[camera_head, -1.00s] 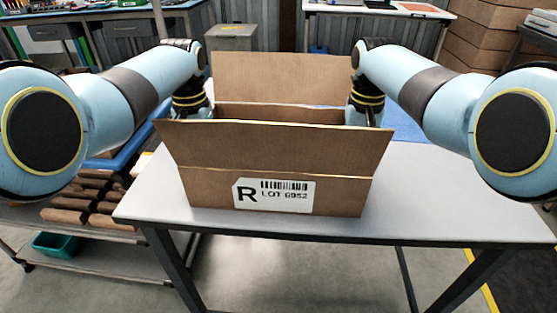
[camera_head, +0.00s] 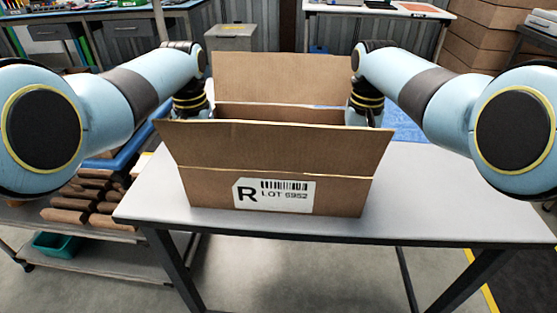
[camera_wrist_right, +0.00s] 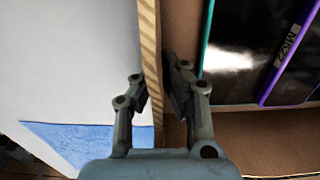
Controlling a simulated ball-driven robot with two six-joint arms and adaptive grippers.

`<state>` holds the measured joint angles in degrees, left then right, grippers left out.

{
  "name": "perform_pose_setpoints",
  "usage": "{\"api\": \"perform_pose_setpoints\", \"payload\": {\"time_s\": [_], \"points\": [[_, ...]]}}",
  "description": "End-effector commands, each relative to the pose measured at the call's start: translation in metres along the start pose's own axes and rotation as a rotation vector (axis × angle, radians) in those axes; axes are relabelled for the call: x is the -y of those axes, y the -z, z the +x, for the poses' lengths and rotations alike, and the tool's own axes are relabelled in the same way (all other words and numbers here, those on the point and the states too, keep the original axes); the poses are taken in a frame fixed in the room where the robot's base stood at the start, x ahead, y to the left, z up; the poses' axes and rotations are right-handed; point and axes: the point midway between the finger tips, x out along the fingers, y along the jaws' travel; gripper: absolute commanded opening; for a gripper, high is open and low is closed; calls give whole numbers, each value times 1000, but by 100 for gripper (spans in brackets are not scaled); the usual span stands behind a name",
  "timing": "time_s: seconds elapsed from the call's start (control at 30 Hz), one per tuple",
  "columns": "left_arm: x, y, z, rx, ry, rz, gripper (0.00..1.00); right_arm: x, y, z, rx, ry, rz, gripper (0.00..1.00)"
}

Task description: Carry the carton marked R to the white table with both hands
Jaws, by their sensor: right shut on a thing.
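The brown carton marked R (camera_head: 275,190) stands upright on a light grey-white table (camera_head: 420,200), its flaps open. Its label reads R, LOT 6952. My right gripper (camera_wrist_right: 157,85) is shut on the carton's right wall, one finger outside and one inside. In the right wrist view the carton wall (camera_wrist_right: 151,45) runs between the fingers. Dark items with teal and purple edges (camera_wrist_right: 240,55) lie inside. My left gripper (camera_head: 200,110) is at the carton's left wall; its fingertips are mostly hidden by the carton's flap.
A white-topped table (camera_head: 340,8) stands at the back. A blue mat (camera_head: 402,125) lies behind the carton on the right. A lower cart with several brown blocks (camera_head: 85,200) stands at left. Stacked cartons (camera_head: 485,40) are at the back right. The table right of the carton is clear.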

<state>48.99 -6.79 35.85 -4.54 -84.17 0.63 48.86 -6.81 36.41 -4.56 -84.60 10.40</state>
Motion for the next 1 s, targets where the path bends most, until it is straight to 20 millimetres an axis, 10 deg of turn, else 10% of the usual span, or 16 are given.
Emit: {"api": "perform_pose_setpoints", "payload": {"time_s": [1.0], "points": [[0,2,-57,-10,1,0,0,0,2,-57,-10,1,0,0]]}}
